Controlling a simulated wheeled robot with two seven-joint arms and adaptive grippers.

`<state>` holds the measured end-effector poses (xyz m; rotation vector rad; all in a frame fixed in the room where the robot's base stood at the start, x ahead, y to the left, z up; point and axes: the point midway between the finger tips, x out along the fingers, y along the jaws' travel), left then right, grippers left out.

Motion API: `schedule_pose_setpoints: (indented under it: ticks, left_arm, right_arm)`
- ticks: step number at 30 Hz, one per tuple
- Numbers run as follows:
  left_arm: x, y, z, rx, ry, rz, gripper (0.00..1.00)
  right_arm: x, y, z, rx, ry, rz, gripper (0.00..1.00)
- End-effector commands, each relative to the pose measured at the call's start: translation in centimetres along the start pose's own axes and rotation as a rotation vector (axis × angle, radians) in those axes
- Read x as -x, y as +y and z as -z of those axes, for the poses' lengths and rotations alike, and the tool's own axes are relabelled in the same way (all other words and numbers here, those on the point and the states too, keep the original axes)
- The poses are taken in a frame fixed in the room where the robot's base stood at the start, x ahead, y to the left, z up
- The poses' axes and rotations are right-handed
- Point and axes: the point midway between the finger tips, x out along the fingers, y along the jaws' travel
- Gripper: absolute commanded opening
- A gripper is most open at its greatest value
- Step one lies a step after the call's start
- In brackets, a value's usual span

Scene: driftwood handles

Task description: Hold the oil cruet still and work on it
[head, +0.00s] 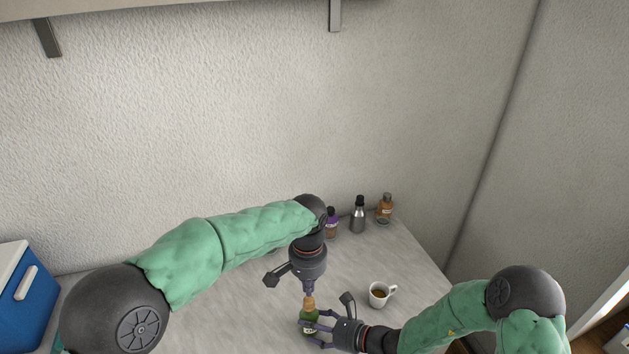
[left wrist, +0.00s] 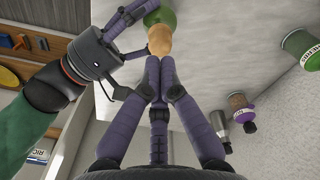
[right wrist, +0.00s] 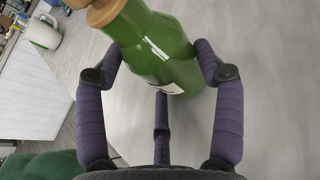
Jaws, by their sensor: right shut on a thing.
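The oil cruet (head: 306,327) is a green bottle with a pale cork-coloured stopper (head: 309,302), standing on the table. My right gripper (head: 317,326) is shut around its green body from the right; the right wrist view shows the cruet (right wrist: 163,48) between the fingers (right wrist: 160,62), tilted in that picture. My left gripper (head: 308,289) points straight down just above the stopper. In the left wrist view its fingertips (left wrist: 160,66) are together at the end of the stopper (left wrist: 159,40). I see no part of the stopper between them; whether they touch it is unclear.
A white cup (head: 378,297) with brown liquid stands right of the cruet. A purple-labelled bottle (head: 332,224), a metal bottle (head: 358,216) and an amber bottle (head: 385,209) stand along the wall. A blue cooler (head: 30,310) is at far left.

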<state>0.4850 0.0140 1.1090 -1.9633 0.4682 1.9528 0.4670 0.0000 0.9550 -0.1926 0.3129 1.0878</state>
Motion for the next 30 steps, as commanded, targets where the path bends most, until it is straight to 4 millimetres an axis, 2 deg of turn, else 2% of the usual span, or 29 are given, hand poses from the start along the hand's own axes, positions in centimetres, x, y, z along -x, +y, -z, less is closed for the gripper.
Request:
schedule_pose_setpoints:
  ticks: [3, 9, 30]
  left_arm:
    - [-1.1, 0.0, 0.0, 0.0, -0.002, 0.0, 0.0]
    - [-1.9, 0.0, 0.0, 0.0, -0.001, 0.0, 0.0]
    - [-1.9, 0.0, 0.0, 0.0, 0.0, 0.0, 0.0]
  right_arm:
    - [0.0, 0.2, 0.3, -0.005, 0.005, -0.002, 0.27]
    - [0.0, 0.2, 0.3, -0.004, 0.005, -0.002, 0.27]
    - [0.0, 0.2, 0.3, -0.004, 0.005, -0.002, 0.27]
